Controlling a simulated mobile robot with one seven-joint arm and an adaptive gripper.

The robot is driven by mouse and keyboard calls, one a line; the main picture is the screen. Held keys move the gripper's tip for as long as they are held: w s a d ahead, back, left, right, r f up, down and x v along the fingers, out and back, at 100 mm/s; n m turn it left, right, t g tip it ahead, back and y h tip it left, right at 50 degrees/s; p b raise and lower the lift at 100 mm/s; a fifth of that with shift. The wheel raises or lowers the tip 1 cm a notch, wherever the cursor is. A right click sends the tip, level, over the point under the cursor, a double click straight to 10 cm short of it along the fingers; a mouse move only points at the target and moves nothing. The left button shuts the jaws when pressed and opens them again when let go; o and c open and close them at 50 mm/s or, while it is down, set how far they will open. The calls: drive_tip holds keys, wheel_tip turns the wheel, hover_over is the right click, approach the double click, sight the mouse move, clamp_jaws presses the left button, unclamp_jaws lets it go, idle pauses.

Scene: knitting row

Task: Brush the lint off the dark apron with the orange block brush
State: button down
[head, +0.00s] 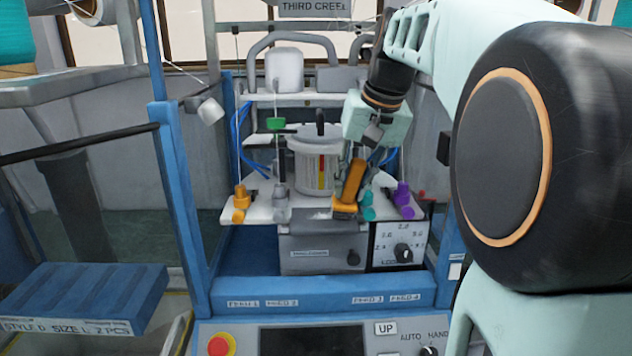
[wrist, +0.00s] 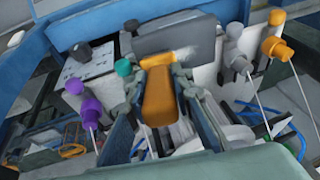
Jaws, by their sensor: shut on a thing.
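The orange block brush (head: 349,189) is held in my gripper (head: 361,150), with its wide head pointing down. In the wrist view the brush (wrist: 159,92) lies between the two fingers of my gripper (wrist: 157,80), which are shut on it. The dark grey apron (head: 318,229) is on the machine front, just below and left of the brush head. It also shows in the wrist view (wrist: 180,36), beyond the brush. A pale patch that may be lint shows near its top edge. I cannot tell whether the brush touches the apron.
Orange (head: 240,203), grey (head: 280,200), teal (head: 367,200) and purple (head: 403,198) fittings line the pale shelf close to the brush. A white can (head: 312,160) stands behind. A dial panel (head: 400,245) is right of the apron. Blue frame posts (head: 172,170) flank the space.

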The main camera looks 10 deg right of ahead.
drive_tip(key=shift+w+a+p, duration=0.15)
drive_tip(key=shift+w+a, duration=0.1)
drive_tip(key=shift+a, duration=0.9)
drive_tip(key=shift+w+a+p, duration=0.15)
drive_tip(key=shift+w+a, duration=0.1)
drive_tip(key=shift+a, duration=0.95)
drive_tip(key=shift+w+a+p, duration=0.15)
drive_tip(key=shift+w+a, duration=0.1)
drive_tip(key=shift+a, duration=0.9)
wheel_tip(320, 180, up, 6)
drive_tip(key=p, duration=0.3)
drive_tip(key=shift+p, duration=0.35)
